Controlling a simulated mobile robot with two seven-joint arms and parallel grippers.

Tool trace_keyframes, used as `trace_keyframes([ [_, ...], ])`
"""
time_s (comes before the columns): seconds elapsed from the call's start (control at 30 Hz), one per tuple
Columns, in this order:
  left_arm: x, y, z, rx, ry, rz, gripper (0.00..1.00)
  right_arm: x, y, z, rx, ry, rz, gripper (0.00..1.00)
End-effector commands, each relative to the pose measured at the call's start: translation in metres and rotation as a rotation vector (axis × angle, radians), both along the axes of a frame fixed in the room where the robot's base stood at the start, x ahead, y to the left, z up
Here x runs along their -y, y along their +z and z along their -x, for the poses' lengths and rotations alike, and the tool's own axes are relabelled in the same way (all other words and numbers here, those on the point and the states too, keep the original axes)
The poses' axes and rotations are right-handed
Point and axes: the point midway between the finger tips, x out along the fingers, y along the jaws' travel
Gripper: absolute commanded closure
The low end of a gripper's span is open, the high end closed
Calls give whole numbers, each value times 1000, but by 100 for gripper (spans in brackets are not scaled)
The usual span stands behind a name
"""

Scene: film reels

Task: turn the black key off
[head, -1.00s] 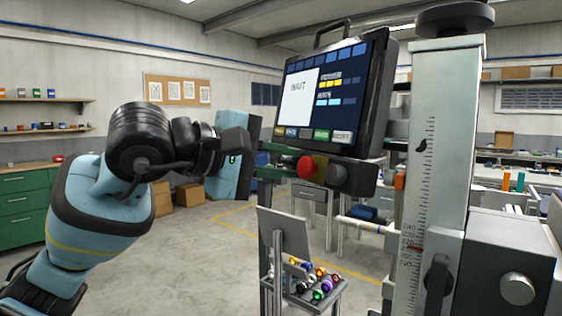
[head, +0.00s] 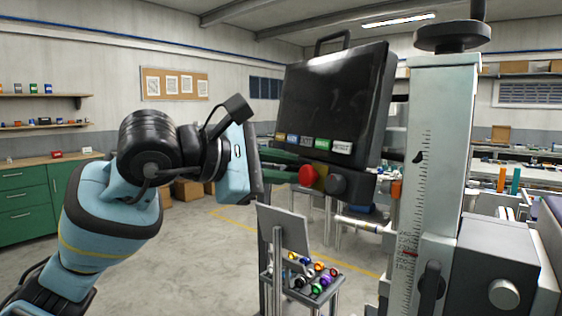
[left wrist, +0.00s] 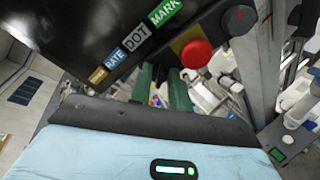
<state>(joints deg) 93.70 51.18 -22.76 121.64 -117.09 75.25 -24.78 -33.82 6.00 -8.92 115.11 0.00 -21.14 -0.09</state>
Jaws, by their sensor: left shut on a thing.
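The control box's screen (head: 335,95) is dark. My left gripper (head: 288,164) reaches the left end of the box's lower housing, beside the red button (head: 307,175). Its green fingers also show in the left wrist view (left wrist: 163,82), running in under the panel. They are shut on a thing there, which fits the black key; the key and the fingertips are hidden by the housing. The red button shows in the left wrist view (left wrist: 196,54), with a round black knob (left wrist: 240,19) to its right. My right gripper is not in view.
A scale column (head: 425,180) with a handwheel (head: 445,37) stands close on the right. A small stand with several coloured pieces (head: 318,277) is below the box. A green cabinet (head: 25,205) is at the far left; open floor lies between.

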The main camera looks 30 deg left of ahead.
Motion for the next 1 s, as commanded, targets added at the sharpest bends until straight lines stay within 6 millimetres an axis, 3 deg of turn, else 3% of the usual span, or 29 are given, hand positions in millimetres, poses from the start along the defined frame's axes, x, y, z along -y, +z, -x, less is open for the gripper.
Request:
trace_keyframes([
  [0.6,-2,3,0,-266,122,503,100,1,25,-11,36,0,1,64],
  [1.0,-2,3,-1,-389,178,736,100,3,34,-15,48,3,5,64],
])
